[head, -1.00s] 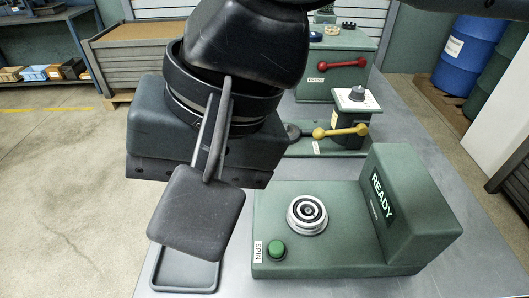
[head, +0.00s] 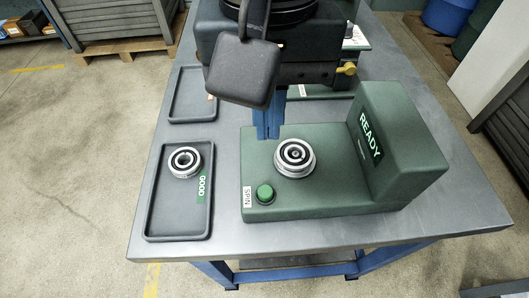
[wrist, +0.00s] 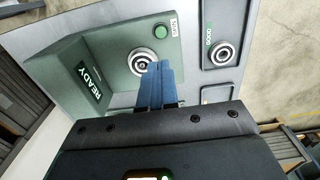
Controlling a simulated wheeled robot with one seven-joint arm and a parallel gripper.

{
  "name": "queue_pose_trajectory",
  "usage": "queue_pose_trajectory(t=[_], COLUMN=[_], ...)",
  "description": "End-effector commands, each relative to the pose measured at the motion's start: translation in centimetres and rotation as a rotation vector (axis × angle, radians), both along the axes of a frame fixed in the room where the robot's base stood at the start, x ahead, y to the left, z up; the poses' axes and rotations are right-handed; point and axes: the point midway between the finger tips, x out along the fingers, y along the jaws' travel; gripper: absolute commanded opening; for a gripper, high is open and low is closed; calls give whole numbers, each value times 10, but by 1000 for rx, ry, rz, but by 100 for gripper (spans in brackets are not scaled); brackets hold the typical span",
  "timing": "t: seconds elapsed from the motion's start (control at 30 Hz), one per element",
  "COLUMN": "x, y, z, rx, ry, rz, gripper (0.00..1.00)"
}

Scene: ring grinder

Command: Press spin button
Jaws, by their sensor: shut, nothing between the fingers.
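The green spin button (head: 265,194) sits on the front left corner of the green machine (head: 330,196), beside a white SPIN label (head: 247,197). It also shows in the wrist view (wrist: 161,31). A metal ring (head: 295,157) sits on the machine's round mount. The upright panel reads READY (head: 370,137). My gripper (head: 268,135) is shut and empty, its blue fingers pointing down near the machine's back left edge, behind the button and left of the ring. In the wrist view my gripper (wrist: 160,66) overlaps the ring's lower edge; I cannot tell whether they touch.
A grey tray marked GOOD (head: 178,215) stands left of the machine and holds another ring (head: 185,162). A second grey tray (head: 182,112) lies behind it. The yellow-knobbed lever (head: 348,68) is partly hidden behind my arm. The table front is clear.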

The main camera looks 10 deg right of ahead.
Motion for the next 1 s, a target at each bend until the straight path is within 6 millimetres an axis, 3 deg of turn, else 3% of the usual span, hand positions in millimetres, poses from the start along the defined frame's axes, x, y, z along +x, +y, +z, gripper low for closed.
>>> queue_pose_trajectory(t=[0.6, 0.8, 1.0], x=[0, 0, 0], y=[0, 0, 0], z=[-108, -128, -134], rx=[-1, 1, 2], ry=[0, -1, -1], rz=[3, 2, 1], gripper=[0, 0, 0])
